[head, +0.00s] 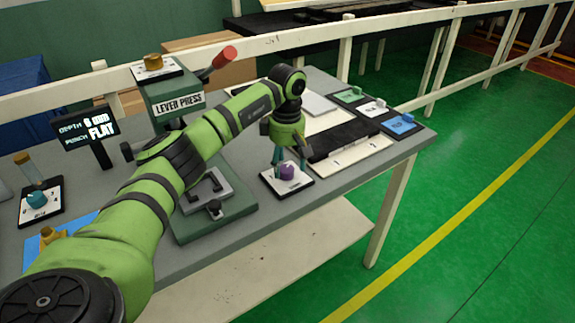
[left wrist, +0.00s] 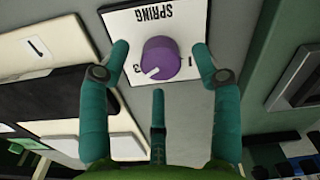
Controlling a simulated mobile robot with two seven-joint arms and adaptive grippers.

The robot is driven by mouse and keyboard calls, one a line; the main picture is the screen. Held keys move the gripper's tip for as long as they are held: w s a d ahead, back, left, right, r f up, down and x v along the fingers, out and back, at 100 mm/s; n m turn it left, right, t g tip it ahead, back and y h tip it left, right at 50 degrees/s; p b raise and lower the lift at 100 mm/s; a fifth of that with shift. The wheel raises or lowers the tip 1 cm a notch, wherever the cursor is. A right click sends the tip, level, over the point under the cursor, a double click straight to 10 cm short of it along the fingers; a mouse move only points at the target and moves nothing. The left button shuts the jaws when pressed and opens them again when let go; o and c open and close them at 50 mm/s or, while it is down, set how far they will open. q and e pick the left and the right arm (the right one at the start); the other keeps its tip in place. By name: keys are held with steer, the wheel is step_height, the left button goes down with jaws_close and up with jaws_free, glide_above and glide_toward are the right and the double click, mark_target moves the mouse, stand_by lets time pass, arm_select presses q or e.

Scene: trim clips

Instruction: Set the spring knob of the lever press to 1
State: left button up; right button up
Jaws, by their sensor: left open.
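The spring knob is a purple round knob (head: 287,171) on a small white plate at the front of the table, right of the green lever press (head: 172,92). In the left wrist view the knob (left wrist: 160,57) sits on its plate (left wrist: 118,22) marked SPRING, upside down there. A 1 shows to its right and a 3 to its left. Its white pointer line slants to the lower left, toward the 3 side. My left gripper (head: 289,157) is open above the knob. In the wrist view its teal fingers (left wrist: 161,50) stand either side, apart from the knob. My right gripper is not seen.
A display (head: 87,129) reads DEPTH and PUNCH FLAT. A teal knob (head: 37,198) stands at the left. A red-handled lever (head: 222,58) rises from the press. A black bar (head: 343,140) and several coloured clips on pads lie right of the spring knob.

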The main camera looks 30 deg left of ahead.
arm_select(q)
steer(key=shift+f, duration=1)
steer(key=c, duration=1.1)
steer(key=shift+d, duration=0.1)
steer(key=shift+c, duration=0.2)
